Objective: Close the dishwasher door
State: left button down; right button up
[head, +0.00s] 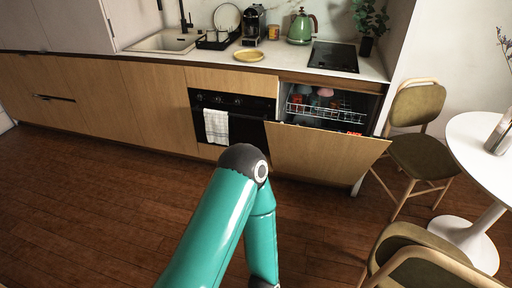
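The dishwasher (372,88) stands under the right end of the counter. Its wood-fronted door (325,152) is partly open, with its top edge tipped out toward me. Above that edge the dark interior shows a wire rack (330,110) with several dishes and orange items. One teal arm of mine rises from the bottom middle and bends at a dark elbow, left of the door in the picture. The arm then runs down out of the frame. Neither gripper is visible, and no contact with the door shows.
An oven (232,112) with a white towel (217,126) is left of the dishwasher. A chair (418,150) stands just right of the door, near a white round table (485,150). More chair backs (425,262) fill the bottom right. The wooden floor before the door is clear.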

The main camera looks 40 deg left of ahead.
aim_at(318, 153)
jog(key=z, duration=0.1)
jog(key=k, duration=0.2)
jog(key=u, duration=0.95)
jog(key=i, duration=1.65)
jog(key=u, duration=0.05)
